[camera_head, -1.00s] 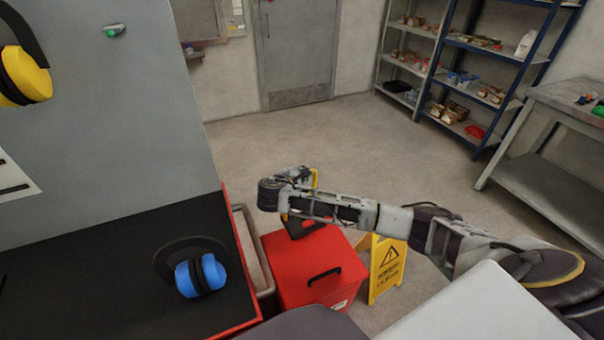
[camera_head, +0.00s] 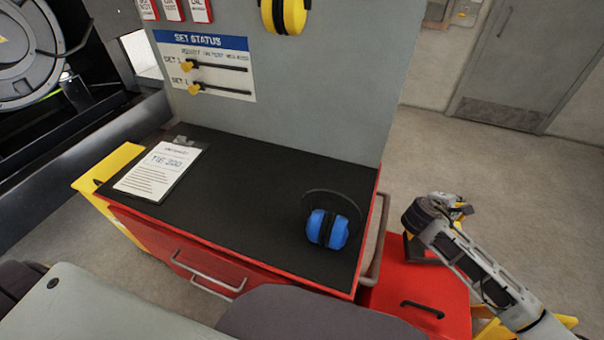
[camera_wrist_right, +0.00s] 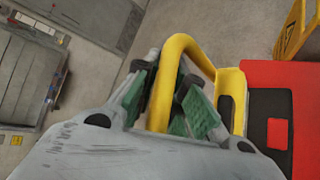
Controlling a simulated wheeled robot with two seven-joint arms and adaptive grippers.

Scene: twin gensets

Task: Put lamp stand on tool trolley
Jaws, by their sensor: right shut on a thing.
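The tool trolley is red with a black top (camera_head: 250,195) and stands in the middle of the head view. My right gripper (camera_head: 452,205) is to the right of the trolley, above a red chest. In the right wrist view my right gripper (camera_wrist_right: 180,100) has its green pads shut on a bent yellow tube, which I take for the lamp stand's frame (camera_wrist_right: 187,45). Only a bit of yellow shows at the gripper in the head view; the rest is hidden. A dark piece (camera_head: 420,250) shows below the gripper; whether it is part of the stand I cannot tell. My left gripper is out of view.
Blue ear defenders (camera_head: 327,228) lie at the right of the trolley top, and a clipboard (camera_head: 160,170) lies at its left. The middle of the top is clear. A grey panel (camera_head: 320,90) rises behind. The red chest (camera_head: 420,300) stands right of the trolley.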

